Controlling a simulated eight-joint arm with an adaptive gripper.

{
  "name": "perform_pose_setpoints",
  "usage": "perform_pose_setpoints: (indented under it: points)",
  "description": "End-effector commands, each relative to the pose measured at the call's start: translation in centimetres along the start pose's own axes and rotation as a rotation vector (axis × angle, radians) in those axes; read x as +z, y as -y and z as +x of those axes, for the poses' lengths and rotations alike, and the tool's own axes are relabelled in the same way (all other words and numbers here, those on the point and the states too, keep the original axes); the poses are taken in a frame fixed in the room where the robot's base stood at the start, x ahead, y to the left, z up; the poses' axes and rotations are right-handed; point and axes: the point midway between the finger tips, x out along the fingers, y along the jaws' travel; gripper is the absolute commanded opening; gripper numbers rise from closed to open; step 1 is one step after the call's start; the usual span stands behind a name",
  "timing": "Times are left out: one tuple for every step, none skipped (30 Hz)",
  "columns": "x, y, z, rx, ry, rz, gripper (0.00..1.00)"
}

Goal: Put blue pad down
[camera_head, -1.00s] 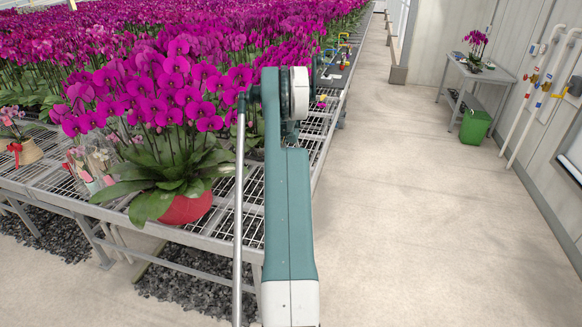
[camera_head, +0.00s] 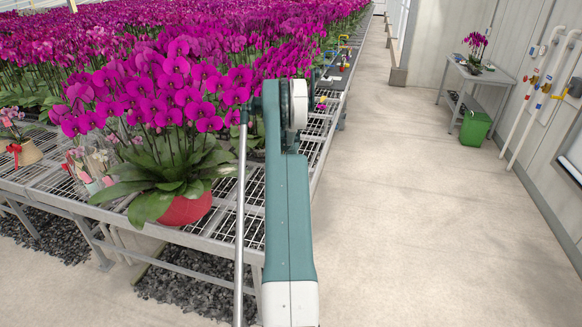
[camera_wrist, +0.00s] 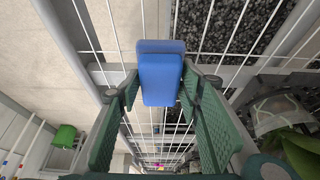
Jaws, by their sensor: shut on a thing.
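The blue pad (camera_wrist: 161,82) is a small smooth block in the middle of the wrist view. My gripper (camera_wrist: 161,90) has its green ribbed fingers on both sides of the pad and holds it. The wire bench top (camera_wrist: 125,66) with its grey frame shows behind the pad. I cannot tell whether the pad touches the wires. In the head view my arm hides the gripper and the pad.
A large orchid in a red pot (camera_head: 184,209) stands on the bench, left of my arm. Dense magenta orchids (camera_head: 110,50) fill the bench behind. The concrete aisle (camera_head: 420,200) at right is clear. A green bin (camera_head: 475,128) stands by a side table (camera_head: 476,76).

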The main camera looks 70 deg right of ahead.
Motion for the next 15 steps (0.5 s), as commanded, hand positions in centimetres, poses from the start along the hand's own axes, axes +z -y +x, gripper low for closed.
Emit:
perform_pose_setpoints:
  points:
    - [0.22, 0.00, 0.48, 0.000, 0.000, 0.000, 0.20]
    - [0.30, 0.00, 0.65, 0.000, 0.000, 0.000, 0.20]
    - [0.37, -0.01, 0.80, 0.000, 0.000, 0.000, 0.20]
    - [0.40, -0.01, 0.87, 0.000, 0.000, 0.000, 0.20]
    - [0.42, -0.01, 0.90, 0.000, 0.000, 0.000, 0.20]
    - [0.42, -0.01, 0.91, 0.000, 0.000, 0.000, 0.20]
    - [0.42, -0.01, 0.90, 0.000, 0.000, 0.000, 0.20]
    - [0.42, -0.01, 0.90, 0.000, 0.000, 0.000, 0.20]
    - [0.41, -0.01, 0.89, 0.000, 0.000, 0.000, 0.20]
    - [0.41, -0.01, 0.89, 0.000, 0.000, 0.000, 0.20]
    - [0.41, 0.00, 0.89, 0.000, 0.000, 0.000, 0.20]
    - [0.42, 0.00, 0.90, 0.000, 0.000, 0.000, 0.20]
    - [0.43, 0.00, 0.92, 0.000, 0.000, 0.000, 0.20]
    - [0.45, 0.00, 0.97, 0.000, 0.000, 0.000, 0.20]
    - [0.49, 0.00, 1.06, 0.000, 0.000, 0.000, 0.20]
